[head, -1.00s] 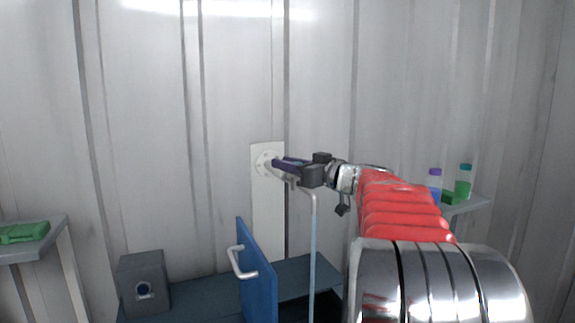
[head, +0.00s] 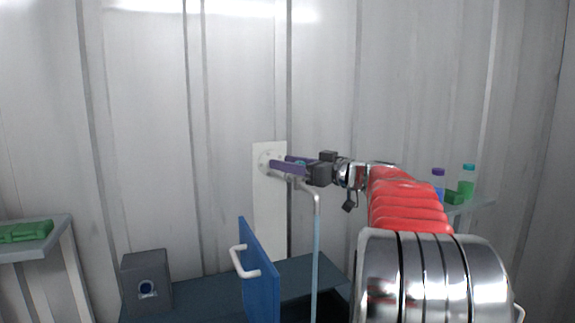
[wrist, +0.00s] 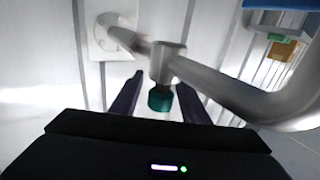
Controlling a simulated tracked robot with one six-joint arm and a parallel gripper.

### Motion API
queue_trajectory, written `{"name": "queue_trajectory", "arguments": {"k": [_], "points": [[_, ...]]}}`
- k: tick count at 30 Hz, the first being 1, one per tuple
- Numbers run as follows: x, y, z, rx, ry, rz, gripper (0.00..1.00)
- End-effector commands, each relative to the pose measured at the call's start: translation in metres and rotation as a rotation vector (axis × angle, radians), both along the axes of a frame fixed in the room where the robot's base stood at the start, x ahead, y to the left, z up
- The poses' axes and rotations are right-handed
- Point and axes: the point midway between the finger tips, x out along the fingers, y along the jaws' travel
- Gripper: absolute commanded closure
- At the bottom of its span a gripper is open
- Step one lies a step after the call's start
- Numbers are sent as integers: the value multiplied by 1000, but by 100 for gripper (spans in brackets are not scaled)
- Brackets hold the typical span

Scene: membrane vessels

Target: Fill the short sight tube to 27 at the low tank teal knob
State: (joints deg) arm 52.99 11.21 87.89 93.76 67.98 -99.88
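The teal knob (wrist: 160,98) hangs below a grey metal pipe fitting (wrist: 166,62) in the wrist view. My gripper (wrist: 157,98) is open, with one purple finger on each side of the knob and a gap on both sides. In the head view my gripper (head: 287,164) is at the pipe by the wall plate, with a bit of teal between its fingers. A pale blue vertical stream or tube (head: 316,250) runs down from the pipe's bent end. I cannot make out the short sight tube or any scale.
An open blue door (head: 259,272) with a white handle stands below the pipe. A grey box (head: 146,280) sits left on the dark cabinet top (head: 205,290). A shelf at right holds purple-capped (head: 438,186) and teal-capped (head: 467,182) bottles. A green item (head: 25,231) lies on the left table.

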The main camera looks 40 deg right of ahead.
Motion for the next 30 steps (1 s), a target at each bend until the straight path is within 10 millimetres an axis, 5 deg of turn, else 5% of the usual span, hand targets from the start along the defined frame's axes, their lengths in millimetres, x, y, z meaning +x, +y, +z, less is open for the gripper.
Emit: {"name": "queue_trajectory", "arguments": {"k": [14, 30], "points": [[-14, -4, 0, 0, 1, -1, 58], [-99, -27, -1, 1, 1, -3, 58]]}}
